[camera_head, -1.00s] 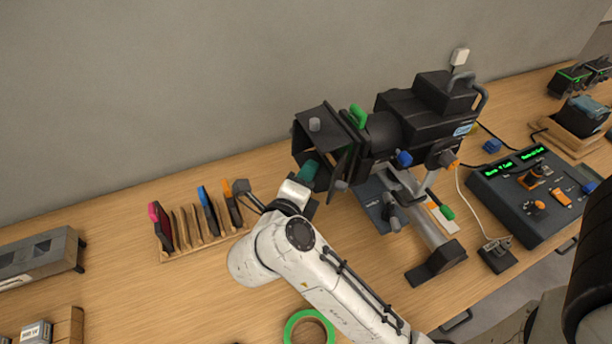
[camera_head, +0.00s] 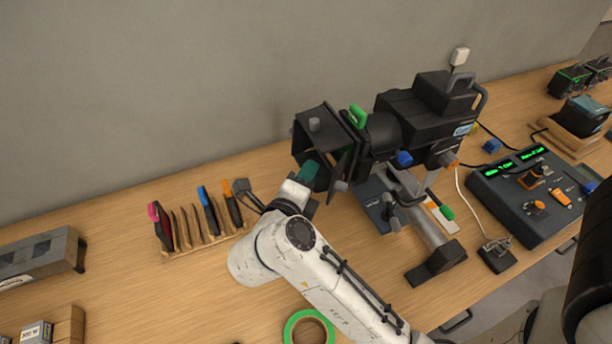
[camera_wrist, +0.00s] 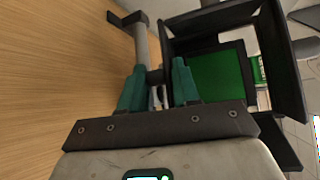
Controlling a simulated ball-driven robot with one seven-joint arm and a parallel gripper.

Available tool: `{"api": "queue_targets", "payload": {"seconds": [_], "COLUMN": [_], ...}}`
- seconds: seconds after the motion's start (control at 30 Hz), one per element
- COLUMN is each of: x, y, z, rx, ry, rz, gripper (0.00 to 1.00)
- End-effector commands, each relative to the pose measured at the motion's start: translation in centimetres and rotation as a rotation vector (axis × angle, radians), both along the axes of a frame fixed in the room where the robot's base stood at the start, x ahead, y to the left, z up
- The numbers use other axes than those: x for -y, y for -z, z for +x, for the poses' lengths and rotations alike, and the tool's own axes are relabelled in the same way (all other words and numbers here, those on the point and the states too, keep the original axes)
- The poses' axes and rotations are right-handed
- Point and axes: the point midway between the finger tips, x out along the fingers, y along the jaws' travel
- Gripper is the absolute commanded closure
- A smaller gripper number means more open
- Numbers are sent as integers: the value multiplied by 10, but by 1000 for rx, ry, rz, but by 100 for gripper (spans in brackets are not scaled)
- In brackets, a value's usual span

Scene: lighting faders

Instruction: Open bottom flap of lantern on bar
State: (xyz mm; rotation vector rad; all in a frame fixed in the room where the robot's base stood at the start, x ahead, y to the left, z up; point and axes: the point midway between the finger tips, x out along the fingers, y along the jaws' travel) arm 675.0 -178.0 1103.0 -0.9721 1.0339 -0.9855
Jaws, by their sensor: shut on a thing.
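The black lantern (camera_head: 425,112) is held on a slanted grey bar (camera_head: 425,220) over the table, with its flapped front facing left. The flaps (camera_head: 322,125) surround the opening; the wrist view shows a green lens (camera_wrist: 220,82) inside them. My gripper (camera_wrist: 157,85) is at the lower front of the lantern, with teal fingers on either side of a small dark knob at the bottom flap's edge (camera_wrist: 167,45). It is shut on this knob. The bottom flap is seen nearly edge-on in the wrist view and is mostly hidden by my gripper in the head view.
A wooden rack (camera_head: 205,243) with coloured-handled pieces stands left of my arm. A green tape ring (camera_head: 309,328) lies by my forearm. A control desk (camera_head: 530,195) with orange knobs is at right. A grey wall stands behind the table.

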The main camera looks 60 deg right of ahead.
Motion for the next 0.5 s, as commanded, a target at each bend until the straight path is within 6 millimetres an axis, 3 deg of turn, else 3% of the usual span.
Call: {"api": "queue_targets", "payload": {"seconds": [0.47,0.5], "x": [0,0], "y": [1,1], "z": [0,0], "rx": [-1,-1], "ry": [2,2], "rz": [0,0], "gripper": [99,66]}}
